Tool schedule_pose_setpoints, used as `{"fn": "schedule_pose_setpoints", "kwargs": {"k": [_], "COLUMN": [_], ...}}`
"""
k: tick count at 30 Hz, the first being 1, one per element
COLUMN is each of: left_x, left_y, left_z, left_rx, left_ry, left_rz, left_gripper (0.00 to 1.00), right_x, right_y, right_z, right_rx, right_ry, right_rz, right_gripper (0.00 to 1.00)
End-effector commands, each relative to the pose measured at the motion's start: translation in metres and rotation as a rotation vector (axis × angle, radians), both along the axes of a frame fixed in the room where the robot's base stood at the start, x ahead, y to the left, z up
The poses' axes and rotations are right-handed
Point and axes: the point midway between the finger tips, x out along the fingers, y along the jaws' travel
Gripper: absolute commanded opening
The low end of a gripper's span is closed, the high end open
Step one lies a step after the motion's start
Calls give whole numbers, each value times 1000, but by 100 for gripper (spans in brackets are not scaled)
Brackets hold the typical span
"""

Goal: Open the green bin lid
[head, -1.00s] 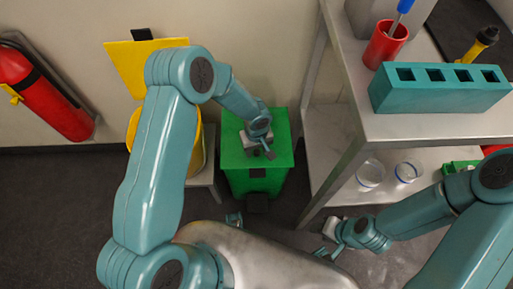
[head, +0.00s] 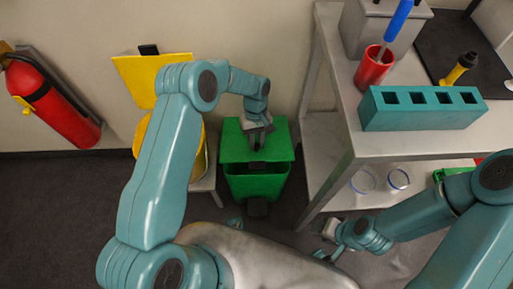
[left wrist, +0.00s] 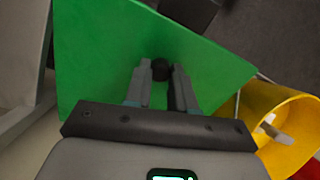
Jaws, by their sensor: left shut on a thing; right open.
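The green bin (head: 257,187) stands on the floor between a low grey stand and the metal table. Its green lid (head: 232,148) is partly raised at the front, and a dark gap shows beneath the lid's front edge. My left gripper (head: 257,140) is over the lid, shut on a small black knob (left wrist: 162,68), which shows between its fingertips in the left wrist view. The green lid fills much of that view. My right gripper (head: 328,242) is open and empty, low at the table's front leg, apart from the bin.
A yellow bin (head: 200,160) with its yellow lid (head: 150,78) up stands left of the green bin. A metal table (head: 430,140) at right carries a teal rack (head: 420,110) and a red cup (head: 374,68). A fire extinguisher (head: 55,100) hangs on the left wall.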

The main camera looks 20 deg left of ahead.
Motion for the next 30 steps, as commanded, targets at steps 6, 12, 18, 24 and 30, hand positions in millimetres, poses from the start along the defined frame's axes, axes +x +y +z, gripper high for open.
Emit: {"fn": "schedule_pose_setpoints", "kwargs": {"k": [6, 12, 18, 24, 30], "left_x": [16, 24, 30, 34, 34], "left_y": [6, 9, 12, 14, 14], "left_z": [13, 25, 33, 38, 40], "left_rx": [-48, -75, -94, -105, -108], "left_ry": [106, 176, 223, 250, 261], "left_rz": [-1, -2, -2, -1, -1], "left_gripper": [0, 0, 0, 0, 0], "right_x": [0, 0, 0, 0, 0], "right_y": [0, 0, 0, 0, 0], "right_z": [-28, -44, -56, -61, -63], "right_rx": [0, 0, 0, 0, 0], "right_ry": [1, 1, 1, 1, 0], "right_rz": [0, 0, 0, 0, 0], "right_gripper": [43, 43, 43, 43, 43]}}
